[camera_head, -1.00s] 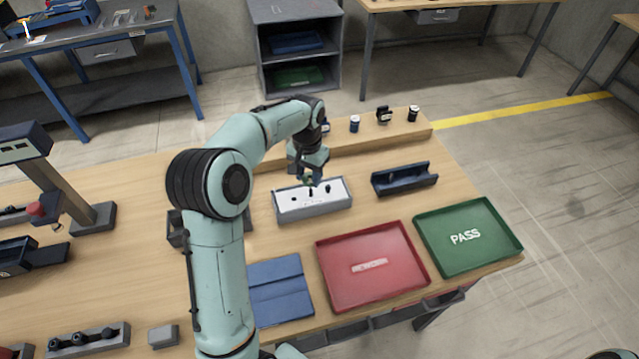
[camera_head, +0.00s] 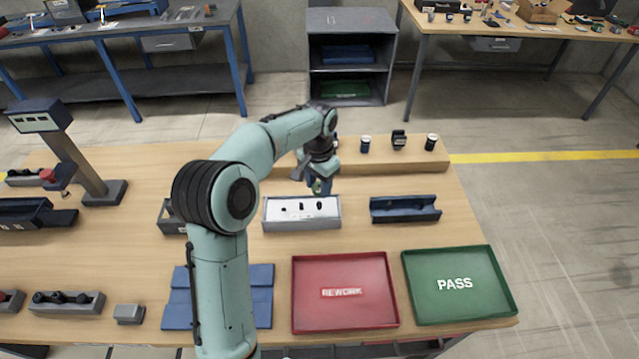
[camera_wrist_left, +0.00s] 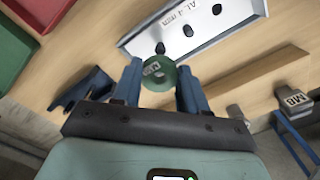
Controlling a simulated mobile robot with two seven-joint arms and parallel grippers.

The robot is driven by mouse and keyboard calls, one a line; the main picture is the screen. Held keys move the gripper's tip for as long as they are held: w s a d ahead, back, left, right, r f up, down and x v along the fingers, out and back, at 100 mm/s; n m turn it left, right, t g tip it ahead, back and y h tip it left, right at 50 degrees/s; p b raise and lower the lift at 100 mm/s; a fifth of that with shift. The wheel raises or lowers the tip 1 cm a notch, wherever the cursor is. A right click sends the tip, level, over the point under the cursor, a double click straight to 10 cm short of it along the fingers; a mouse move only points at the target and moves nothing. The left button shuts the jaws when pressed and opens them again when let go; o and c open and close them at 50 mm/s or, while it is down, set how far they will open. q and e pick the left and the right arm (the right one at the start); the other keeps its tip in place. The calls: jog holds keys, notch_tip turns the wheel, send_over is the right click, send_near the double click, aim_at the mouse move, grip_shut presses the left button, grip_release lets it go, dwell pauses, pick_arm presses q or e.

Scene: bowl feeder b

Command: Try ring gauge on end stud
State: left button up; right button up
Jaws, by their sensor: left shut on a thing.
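The green ring gauge (camera_wrist_left: 158,73) is held between the two fingers of my left gripper (camera_wrist_left: 162,85), its flat face and hole toward the wrist camera. In the head view my left gripper (camera_head: 319,186) is just above and behind the grey tray with a white top (camera_head: 302,222). The tray also shows in the wrist view (camera_wrist_left: 225,30), with dark round studs or holes on its white face. Which of these is the end stud I cannot tell. The ring looks apart from them. My right gripper is not in view.
A dark blue cradle (camera_head: 405,214) stands right of the tray. The red REWORK tray (camera_head: 345,312) and green PASS tray (camera_head: 460,308) lie in front. A wooden ledge (camera_head: 380,165) with small dark gauges is behind. A grey bolt rack (camera_head: 66,308) is front left.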

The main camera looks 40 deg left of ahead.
aim_at(318, 204)
pick_arm(q)
jog(key=shift+s+a, duration=0.1)
jog(key=shift+s, duration=0.05)
jog(key=shift+f+b, duration=0.6)
jog(key=shift+f, duration=1.65)
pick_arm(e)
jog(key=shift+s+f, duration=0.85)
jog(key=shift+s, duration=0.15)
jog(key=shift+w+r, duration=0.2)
pick_arm(q)
jog(key=shift+f, duration=0.65)
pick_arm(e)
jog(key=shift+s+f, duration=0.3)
